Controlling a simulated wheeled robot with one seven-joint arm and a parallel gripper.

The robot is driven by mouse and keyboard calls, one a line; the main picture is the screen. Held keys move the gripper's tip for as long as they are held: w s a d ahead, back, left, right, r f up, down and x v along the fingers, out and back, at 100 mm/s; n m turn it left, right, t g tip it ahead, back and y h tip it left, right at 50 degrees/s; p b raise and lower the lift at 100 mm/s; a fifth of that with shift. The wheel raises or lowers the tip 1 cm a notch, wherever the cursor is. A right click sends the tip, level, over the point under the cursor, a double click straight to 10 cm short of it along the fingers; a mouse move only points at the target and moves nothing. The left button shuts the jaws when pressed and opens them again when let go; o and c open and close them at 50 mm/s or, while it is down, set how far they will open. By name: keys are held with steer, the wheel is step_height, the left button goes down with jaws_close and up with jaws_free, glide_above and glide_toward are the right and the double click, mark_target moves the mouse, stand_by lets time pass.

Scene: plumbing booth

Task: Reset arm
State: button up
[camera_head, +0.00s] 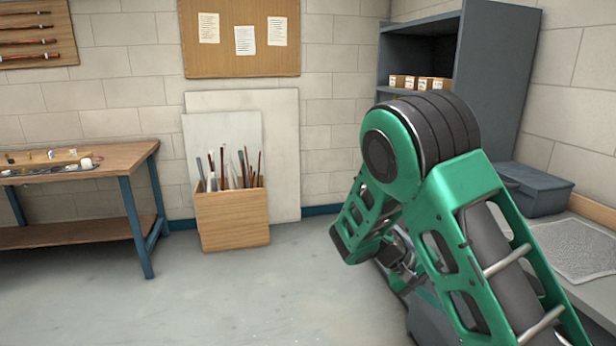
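My green and black arm fills the right side of the head view, folded with its elbow joint raised high. The forearm slopes down and away behind the elbow. My gripper is not clearly visible; the far end of the arm is hidden behind my own green links. I see no object held.
A wooden workbench (75,162) with blue legs and small parts on top stands at the left. A wooden box (232,218) of pipes and rods stands by the wall. A grey shelf (492,75) and a grey bin (537,192) on a counter are at right. Middle floor is clear.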

steer(key=s+d+r+m+y, duration=0.2)
steer(key=s+d+r+y, duration=0.15)
steer(key=s, duration=0.35)
steer(key=s+d+r+m+y, duration=0.1)
steer(key=s+d+r+y, duration=0.3)
steer(key=s, duration=0.3)
steer(key=s+a+r+m+t+y, duration=0.1)
steer(key=s+r+m+t+y, duration=0.1)
steer(key=s, duration=1.4)
steer(key=shift+a+r+y, duration=0.2)
steer(key=shift+r+y, duration=0.25)
steer(key=shift+r, duration=0.35)
steer(key=shift+w+f, duration=0.25)
steer(key=shift+w, duration=0.45)
